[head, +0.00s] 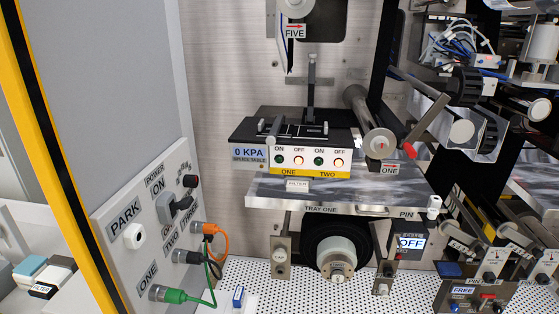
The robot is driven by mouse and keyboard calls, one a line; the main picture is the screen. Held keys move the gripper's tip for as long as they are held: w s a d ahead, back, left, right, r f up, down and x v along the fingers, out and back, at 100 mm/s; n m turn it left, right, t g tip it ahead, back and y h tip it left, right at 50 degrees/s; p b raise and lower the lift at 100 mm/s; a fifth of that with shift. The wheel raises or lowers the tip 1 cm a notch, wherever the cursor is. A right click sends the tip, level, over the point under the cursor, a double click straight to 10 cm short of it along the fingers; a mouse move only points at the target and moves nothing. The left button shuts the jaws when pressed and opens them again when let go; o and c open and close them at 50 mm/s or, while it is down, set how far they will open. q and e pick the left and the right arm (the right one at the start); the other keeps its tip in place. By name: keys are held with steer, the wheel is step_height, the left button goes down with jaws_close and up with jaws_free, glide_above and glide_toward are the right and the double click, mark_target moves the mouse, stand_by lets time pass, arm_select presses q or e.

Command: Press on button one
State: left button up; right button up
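The splice table (252,130) has a white front panel with ON and OFF buttons above a yellow strip. Above the label ONE are a dark green ON button (279,159) and a glowing orange OFF button (298,160). Above the label TWO are another green ON button (319,160) and another glowing OFF button (338,162). The label ONE also marks a roller (379,143) to the right and a green plug (173,295) on the left panel. Neither of my grippers is in view.
A grey tray marked TRAY ONE (300,199) juts out below the splice table. A side panel (122,213) at left carries a power switch and plugged cables. A roller handle with a red tip (409,150) sticks out at right. A perforated white surface (260,275) lies below.

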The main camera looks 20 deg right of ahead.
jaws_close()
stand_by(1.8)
